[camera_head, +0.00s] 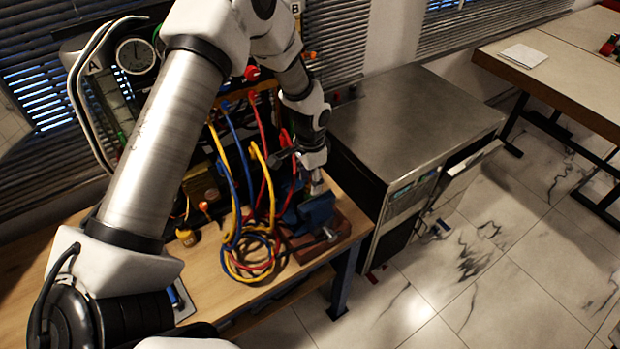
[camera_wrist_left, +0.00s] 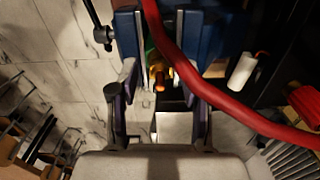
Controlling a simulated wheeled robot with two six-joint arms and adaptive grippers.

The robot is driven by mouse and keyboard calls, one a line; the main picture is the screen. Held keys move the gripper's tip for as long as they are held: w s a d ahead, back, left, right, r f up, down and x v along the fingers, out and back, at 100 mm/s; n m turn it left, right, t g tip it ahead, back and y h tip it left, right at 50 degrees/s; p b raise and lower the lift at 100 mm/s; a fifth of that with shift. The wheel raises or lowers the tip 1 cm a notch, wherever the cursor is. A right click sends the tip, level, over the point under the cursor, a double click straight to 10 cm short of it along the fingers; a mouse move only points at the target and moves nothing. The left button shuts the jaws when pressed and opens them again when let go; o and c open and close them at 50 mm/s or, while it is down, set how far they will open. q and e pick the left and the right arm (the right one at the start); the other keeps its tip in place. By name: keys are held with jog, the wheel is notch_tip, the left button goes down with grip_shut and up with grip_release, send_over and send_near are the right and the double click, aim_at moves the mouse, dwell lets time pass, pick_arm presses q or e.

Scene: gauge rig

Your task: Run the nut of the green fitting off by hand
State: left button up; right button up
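In the left wrist view a small green fitting (camera_wrist_left: 150,50) shows between the blue jaws of a vise (camera_wrist_left: 201,40), with a brass-orange nut or end (camera_wrist_left: 158,76) below it. My left gripper (camera_wrist_left: 157,88) is open, its fingers to either side of the brass part; I cannot tell whether they touch it. A red hose (camera_wrist_left: 190,72) crosses in front and hides part of the fitting. In the head view my left gripper (camera_head: 315,183) points down just above the blue vise (camera_head: 316,210); the fitting cannot be made out there. My right gripper is out of view.
Red, blue and yellow hoses (camera_head: 250,262) hang and coil left of the vise on the wooden bench (camera_head: 225,290). A gauge (camera_head: 135,56) is at the back left. A metal cabinet (camera_head: 400,115) stands right of the bench. The tiled floor at right is mostly open.

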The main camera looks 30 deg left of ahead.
pick_arm(q)
notch_tip(320, 180, up, 12)
dwell(0.4)
jog(key=shift+w, duration=0.1)
